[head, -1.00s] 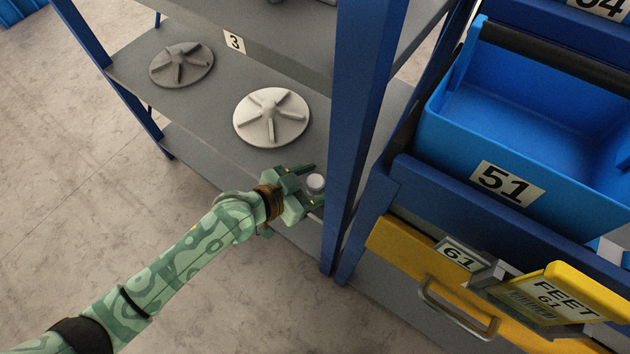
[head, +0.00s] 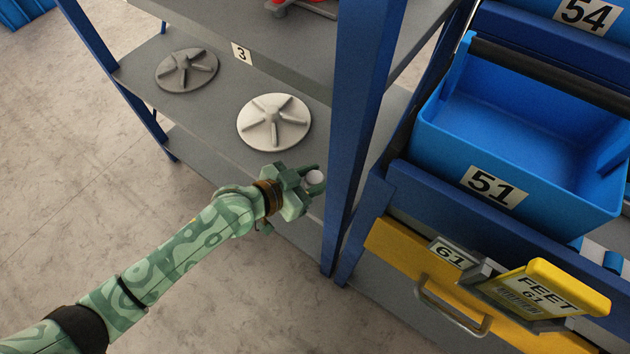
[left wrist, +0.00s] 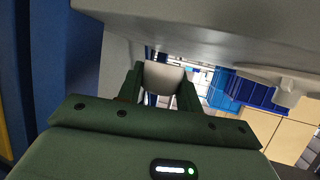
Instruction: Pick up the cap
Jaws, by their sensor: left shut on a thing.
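The cap is a small pale grey-white round piece (head: 314,178) held between the fingers of my left gripper (head: 313,181), beside the blue shelf post. In the left wrist view the cap (left wrist: 162,77) sits between the two dark green fingers (left wrist: 160,88), touching both. My left gripper is shut on it, at the front right part of the middle shelf board. I cannot tell whether the cap still touches the board. My right gripper is in neither view.
A white ribbed disc (head: 274,122) and a grey ribbed disc (head: 187,70) lie on the shelf board (head: 222,108). A blue post (head: 352,130) stands close right of my gripper. Further right are a blue bin (head: 520,125) and a yellow drawer (head: 400,255).

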